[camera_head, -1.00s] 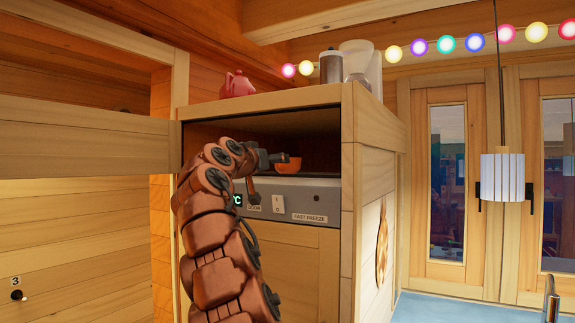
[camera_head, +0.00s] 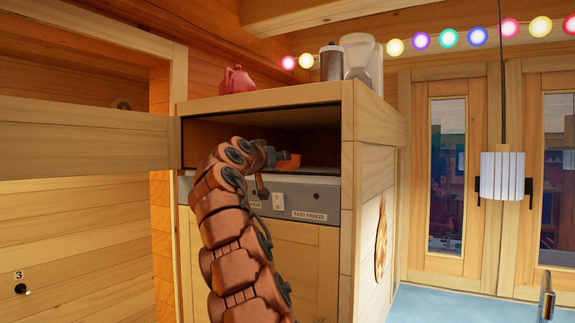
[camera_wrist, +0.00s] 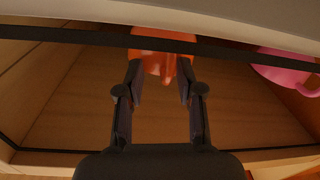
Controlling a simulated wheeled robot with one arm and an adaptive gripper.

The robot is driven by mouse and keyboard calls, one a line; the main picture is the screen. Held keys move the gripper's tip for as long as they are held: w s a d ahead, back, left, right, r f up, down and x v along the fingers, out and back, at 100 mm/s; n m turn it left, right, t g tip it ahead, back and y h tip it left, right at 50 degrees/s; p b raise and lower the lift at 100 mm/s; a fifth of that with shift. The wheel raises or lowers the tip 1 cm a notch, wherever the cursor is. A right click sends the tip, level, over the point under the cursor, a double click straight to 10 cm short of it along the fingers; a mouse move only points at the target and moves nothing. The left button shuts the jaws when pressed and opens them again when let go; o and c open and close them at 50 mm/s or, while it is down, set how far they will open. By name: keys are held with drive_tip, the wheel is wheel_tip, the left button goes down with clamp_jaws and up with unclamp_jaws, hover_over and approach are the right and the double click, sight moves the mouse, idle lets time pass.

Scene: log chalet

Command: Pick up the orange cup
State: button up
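The orange cup (camera_head: 289,161) is inside the open compartment, largely behind my gripper in the head view. In the wrist view the orange cup (camera_wrist: 161,64) is at the top centre, partly crossed by a dark bar. My gripper (camera_wrist: 160,76) is open, with its two fingertips near the left and right sides of the cup. My gripper (camera_head: 273,159) reaches into the compartment in the head view. I cannot tell whether the fingers touch the cup.
A pink cup (camera_wrist: 288,72) is to the right in the wrist view. The compartment is framed by a wooden cabinet (camera_head: 372,118), with a grey control panel (camera_head: 320,195) below the opening. A red teapot (camera_head: 236,80) and a steel canister (camera_head: 331,63) stand on top.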

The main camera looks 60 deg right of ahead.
clamp_jaws()
idle(0.6)
